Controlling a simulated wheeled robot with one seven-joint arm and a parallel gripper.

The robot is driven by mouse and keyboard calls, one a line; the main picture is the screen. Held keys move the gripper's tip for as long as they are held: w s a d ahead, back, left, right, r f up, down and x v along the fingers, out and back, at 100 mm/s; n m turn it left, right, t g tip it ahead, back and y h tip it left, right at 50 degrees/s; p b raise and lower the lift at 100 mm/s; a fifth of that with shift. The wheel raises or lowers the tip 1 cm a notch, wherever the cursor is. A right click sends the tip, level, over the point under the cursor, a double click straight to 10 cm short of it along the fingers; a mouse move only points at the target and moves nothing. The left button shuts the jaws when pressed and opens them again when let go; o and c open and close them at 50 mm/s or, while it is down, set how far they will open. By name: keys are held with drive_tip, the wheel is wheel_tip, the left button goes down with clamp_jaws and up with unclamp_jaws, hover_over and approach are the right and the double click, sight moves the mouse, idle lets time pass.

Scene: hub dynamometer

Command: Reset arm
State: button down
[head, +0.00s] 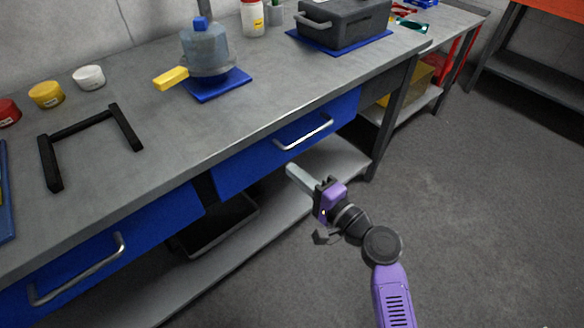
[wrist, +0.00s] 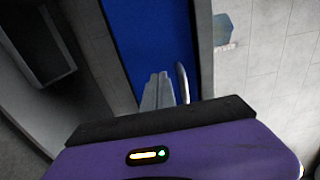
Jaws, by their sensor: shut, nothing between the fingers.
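My gripper (head: 290,170) is shut and empty at the end of my purple and black arm, in front of the workbench. It is held in the air below and in front of the right blue drawer (head: 300,142), whose silver handle (head: 304,133) shows just above and beyond it. In the wrist view the closed pale fingers (wrist: 158,92) point toward the blue drawer front (wrist: 150,40). The drawer handle (wrist: 183,82) appears just right of the fingertips. I cannot tell whether they touch, but in the head view they look apart. Both drawers look closed.
On the grey bench (head: 170,130) are a blue-grey hub device (head: 205,48) on a blue mat, a black frame (head: 90,130), small jars and a dark toolbox (head: 343,22). A lower shelf (head: 150,270) holds a black tray (head: 215,225). The floor (head: 470,200) at right is clear.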

drive_tip(key=v, duration=0.7)
drive_tip(key=shift+s+d, duration=0.3)
drive_tip(key=shift+d, duration=0.05)
drive_tip(key=shift+r, duration=0.1)
